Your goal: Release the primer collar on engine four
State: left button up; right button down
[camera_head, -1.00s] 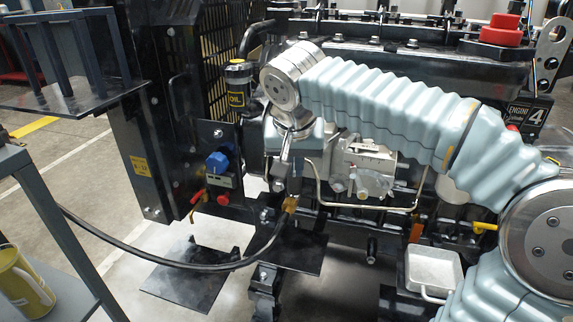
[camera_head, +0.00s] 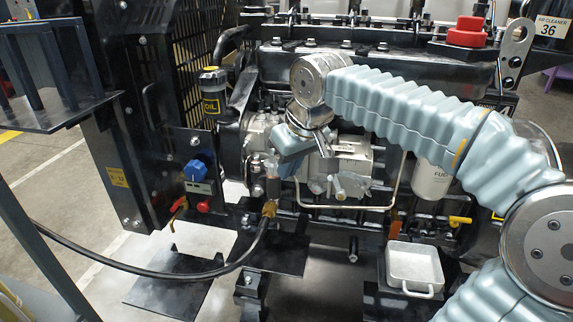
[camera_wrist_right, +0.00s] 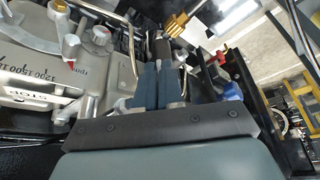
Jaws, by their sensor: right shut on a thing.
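My right gripper (camera_head: 273,178) reaches down at the left end of engine four (camera_head: 365,62), just above a brass hose fitting (camera_head: 268,208). In the right wrist view, its two blue-grey fingers (camera_wrist_right: 158,68) are close together, shut on a dark sleeve, the primer collar (camera_wrist_right: 163,48). The brass fitting also shows in the right wrist view (camera_wrist_right: 177,24), just beyond the collar. The fingers hide part of the collar. My right arm covers much of the engine's number plate. My left gripper is not in view.
A black hose (camera_head: 150,272) runs left from the fitting. A panel with a blue knob (camera_head: 195,170) stands left of the gripper. A white tray (camera_head: 414,270) sits at lower right, below a yellow lever (camera_head: 460,220). A dark stand (camera_head: 60,85) is at upper left.

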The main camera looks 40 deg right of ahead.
dwell(0.4)
jog(key=c, duration=1.3)
grip_release()
jog(key=p+v, duration=0.2)
jog(key=v, duration=1.2)
jog(key=shift+f+p, duration=0.1)
jog(key=shift+p, duration=0.25)
jog(key=shift+s, duration=0.1)
